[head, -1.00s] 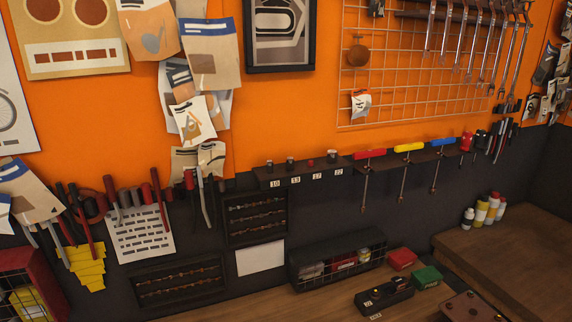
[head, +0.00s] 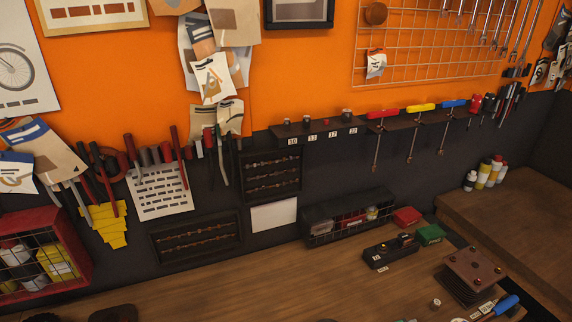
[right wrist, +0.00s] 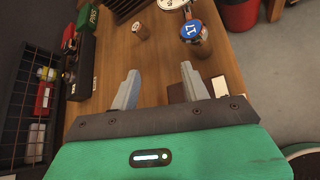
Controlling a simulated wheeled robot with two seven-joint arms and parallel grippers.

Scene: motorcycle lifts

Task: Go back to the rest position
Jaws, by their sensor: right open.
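My right gripper (right wrist: 158,85) shows in the right wrist view. Its two grey fingers are apart over the wooden bench (right wrist: 112,62), with nothing between them. A small brown cylinder (right wrist: 141,31) stands on the bench beyond the fingers. A blue round top marked 17 (right wrist: 192,31) is beyond the right finger, apart from it. Neither gripper shows in the head view, so my left gripper is out of sight.
The bench (head: 285,280) is clear at its middle. Toward the right are a black holder (head: 390,253), red box (head: 407,217), green box (head: 431,234), dark block with bolts (head: 474,267) and blue handle (head: 506,304). A red wire-front bin (head: 45,262) is at left.

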